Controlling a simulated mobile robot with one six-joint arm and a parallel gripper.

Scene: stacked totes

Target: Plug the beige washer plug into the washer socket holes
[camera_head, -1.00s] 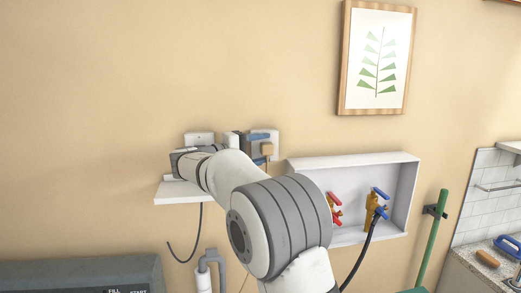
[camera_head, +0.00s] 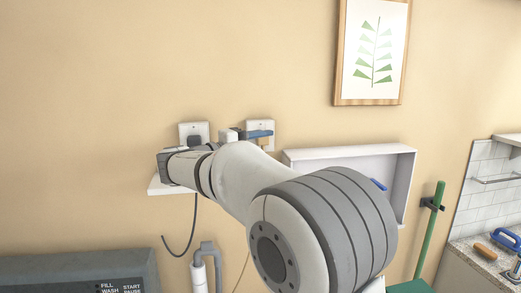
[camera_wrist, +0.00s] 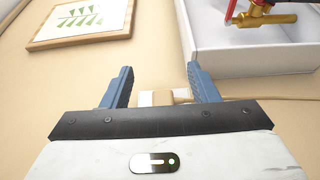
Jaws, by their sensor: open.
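The beige washer plug (camera_head: 263,141) is at the right white wall socket (camera_head: 268,127), partly hidden by my gripper in the head view. In the wrist view the plug (camera_wrist: 180,96) lies between the blue fingers, with its cord running right and a white piece, likely the socket plate (camera_wrist: 146,98), against its left end. The plug seems to meet the plate, but its pins and the holes are hidden, so I cannot tell how deep it sits. My gripper (camera_wrist: 160,75) is open, with gaps beside the plug. One blue finger shows in the head view (camera_head: 258,134).
A dark plug (camera_head: 194,141) sits at the left socket plate (camera_head: 186,128). A white shelf (camera_head: 170,188) is below. The white recessed valve box (camera_head: 345,153) is to the right, its valves mostly behind my arm. A framed leaf picture (camera_head: 340,60) hangs above.

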